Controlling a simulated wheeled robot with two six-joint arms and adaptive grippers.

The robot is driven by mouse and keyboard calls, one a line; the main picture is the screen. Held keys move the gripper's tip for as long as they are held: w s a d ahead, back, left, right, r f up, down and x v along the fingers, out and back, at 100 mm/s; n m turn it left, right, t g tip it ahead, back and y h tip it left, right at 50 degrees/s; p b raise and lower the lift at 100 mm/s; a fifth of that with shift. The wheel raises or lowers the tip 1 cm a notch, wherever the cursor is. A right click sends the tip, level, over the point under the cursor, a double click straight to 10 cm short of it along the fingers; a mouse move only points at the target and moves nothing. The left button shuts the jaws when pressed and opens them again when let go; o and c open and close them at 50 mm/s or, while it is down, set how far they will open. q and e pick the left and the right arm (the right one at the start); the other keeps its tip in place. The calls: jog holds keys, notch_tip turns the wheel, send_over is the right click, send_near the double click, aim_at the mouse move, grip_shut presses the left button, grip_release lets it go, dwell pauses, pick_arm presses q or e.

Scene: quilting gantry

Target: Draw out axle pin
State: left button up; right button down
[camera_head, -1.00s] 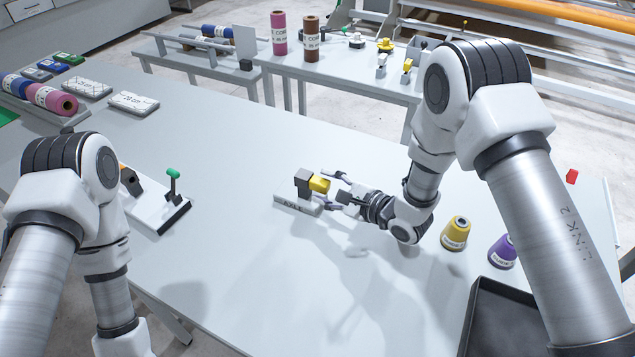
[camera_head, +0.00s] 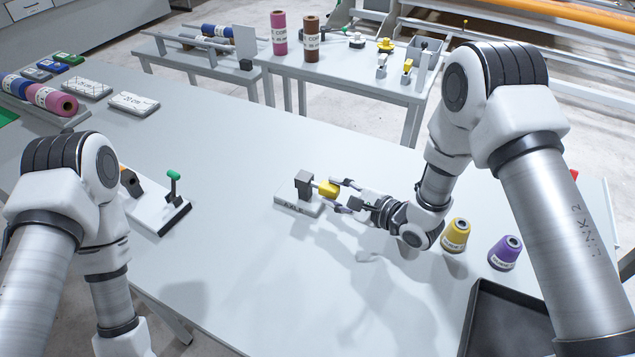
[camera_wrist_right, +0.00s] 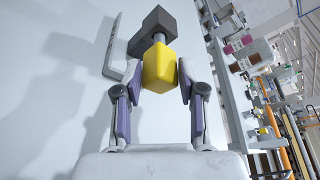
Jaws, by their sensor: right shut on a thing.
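The axle pin has a yellow head (camera_head: 329,189), also in the right wrist view (camera_wrist_right: 158,68). A short grey length of its shaft (camera_wrist_right: 159,37) shows between the head and a dark block (camera_head: 304,183). The block stands on a light base labelled AXLE (camera_head: 297,206); the block also shows in the right wrist view (camera_wrist_right: 152,22). My right gripper (camera_head: 338,194) is shut on the yellow head, one finger on each side, just right of the block. The pin's inner end is hidden in the block. My left arm is at the left, but its gripper is out of view.
A yellow cone (camera_head: 456,235) and a purple cone (camera_head: 504,252) stand right of my right wrist. A dark tray (camera_head: 480,312) is at the front right. A white fixture with a green-topped lever (camera_head: 174,177) is at left. The table middle is clear.

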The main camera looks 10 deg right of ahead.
jog(key=shift+s+d+p, duration=0.3)
jog(key=shift+s+d, duration=0.45)
jog(key=shift+d, duration=0.3)
